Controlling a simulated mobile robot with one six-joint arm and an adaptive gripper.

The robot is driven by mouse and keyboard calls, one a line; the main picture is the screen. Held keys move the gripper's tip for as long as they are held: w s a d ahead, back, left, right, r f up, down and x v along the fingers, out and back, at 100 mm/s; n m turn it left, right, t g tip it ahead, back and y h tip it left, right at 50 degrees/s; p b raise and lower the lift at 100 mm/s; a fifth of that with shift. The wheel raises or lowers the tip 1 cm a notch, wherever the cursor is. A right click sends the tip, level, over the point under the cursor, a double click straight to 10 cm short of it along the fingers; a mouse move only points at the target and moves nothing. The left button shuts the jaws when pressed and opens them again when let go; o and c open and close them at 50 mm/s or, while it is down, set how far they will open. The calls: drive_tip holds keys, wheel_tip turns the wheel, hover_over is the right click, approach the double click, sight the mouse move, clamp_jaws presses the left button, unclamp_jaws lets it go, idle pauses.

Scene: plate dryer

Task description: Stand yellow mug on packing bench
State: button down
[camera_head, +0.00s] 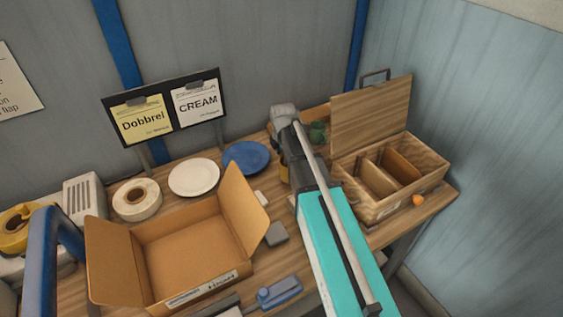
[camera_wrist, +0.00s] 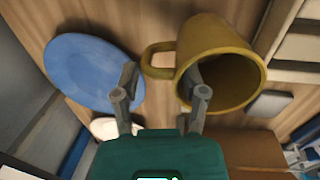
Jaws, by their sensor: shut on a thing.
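The yellow mug (camera_wrist: 245,45) is large in the wrist view, its mouth facing my camera and its handle (camera_wrist: 150,60) pointing left. My gripper (camera_wrist: 160,88) is shut on it: one finger shows in front of the mouth, the other left of the handle. In the head view a sliver of the mug (camera_head: 284,174) shows beside my gripper (camera_head: 288,160), mostly hidden by my arm. The packing bench (camera_head: 180,150) is a wooden top below. I cannot tell whether the mug touches it.
A blue plate (camera_head: 246,157) and white plate (camera_head: 194,177) lie left of my gripper. An open cardboard box (camera_head: 190,240) stands in front. A lidded wooden crate (camera_head: 415,190) is at the right, and a green object (camera_head: 317,132) is behind my arm. A tape roll (camera_head: 137,199) lies left.

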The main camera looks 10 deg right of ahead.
sight(282, 156)
drive_tip(key=shift+w+a+f+b, duration=0.1)
drive_tip(key=shift+w+f+b, duration=0.25)
drive_tip(key=shift+f+b, duration=1.45)
drive_tip(key=shift+f, duration=0.15)
drive_tip(key=shift+c, duration=0.7)
unclamp_jaws()
drive_tip(key=shift+r, duration=0.1)
wheel_tip(282, 156, up, 12)
drive_tip(key=s+p, duration=0.1)
drive_tip(key=p, duration=1.1)
drive_tip(key=shift+s, duration=0.3)
